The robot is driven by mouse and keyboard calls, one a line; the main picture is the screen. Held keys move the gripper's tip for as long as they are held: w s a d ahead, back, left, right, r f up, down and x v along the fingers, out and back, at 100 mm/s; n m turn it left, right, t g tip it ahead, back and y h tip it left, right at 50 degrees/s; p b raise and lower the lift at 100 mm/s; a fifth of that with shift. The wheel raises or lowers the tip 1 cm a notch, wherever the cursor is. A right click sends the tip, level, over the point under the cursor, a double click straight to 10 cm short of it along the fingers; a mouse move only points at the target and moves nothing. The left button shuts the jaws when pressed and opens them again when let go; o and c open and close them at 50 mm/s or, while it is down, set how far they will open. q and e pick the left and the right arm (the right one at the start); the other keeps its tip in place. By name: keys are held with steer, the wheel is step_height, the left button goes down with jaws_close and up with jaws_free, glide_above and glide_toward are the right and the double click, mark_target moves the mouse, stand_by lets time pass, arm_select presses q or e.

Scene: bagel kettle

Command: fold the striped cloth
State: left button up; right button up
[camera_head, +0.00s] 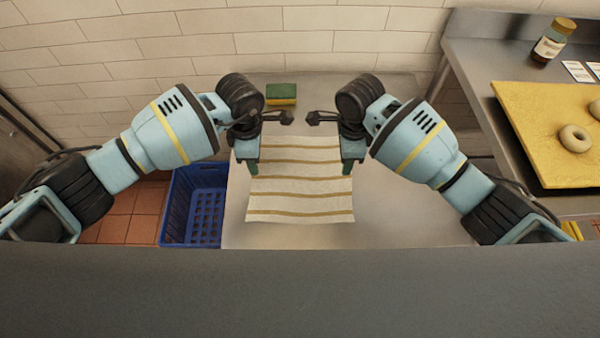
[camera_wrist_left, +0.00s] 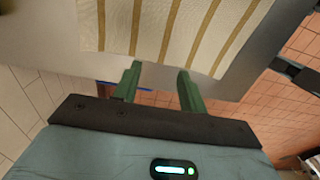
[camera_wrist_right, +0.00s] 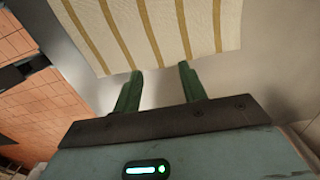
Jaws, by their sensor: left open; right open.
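A cream cloth with tan stripes (camera_head: 300,185) lies spread flat and unfolded on a light metal table (camera_head: 400,215). My left gripper (camera_head: 250,168) is over the cloth's left edge in the head view. My right gripper (camera_head: 347,168) is over its right edge. In the left wrist view two green fingers (camera_wrist_left: 160,82) stand apart with nothing between them, beside the striped cloth (camera_wrist_left: 180,30). In the right wrist view the green fingers (camera_wrist_right: 160,82) are also apart and empty near the cloth's edge (camera_wrist_right: 150,30). I cannot tell how high the fingertips are above the cloth.
A green and yellow sponge (camera_head: 281,94) lies at the back of the table. A blue crate (camera_head: 195,205) stands on the floor at left. A yellow board (camera_head: 530,130) with bagels (camera_head: 574,138) and a brown jar (camera_head: 552,42) are on the right counter. The front of the table is clear.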

mark_target(258, 177)
arm_select(q)
steer(key=shift+f, duration=2.8)
arm_select(e)
steer(key=shift+f, duration=2.8)
arm_select(q)
steer(key=shift+f, duration=0.3)
arm_select(e)
steer(key=shift+f, duration=0.3)
arm_select(q)
steer(key=shift+s, duration=0.1)
steer(key=shift+c, duration=1.2)
arm_select(e)
steer(key=shift+s+r, duration=0.1)
steer(key=shift+c, duration=1.2)
arm_select(q)
jaws_close()
arm_select(e)
jaws_close()
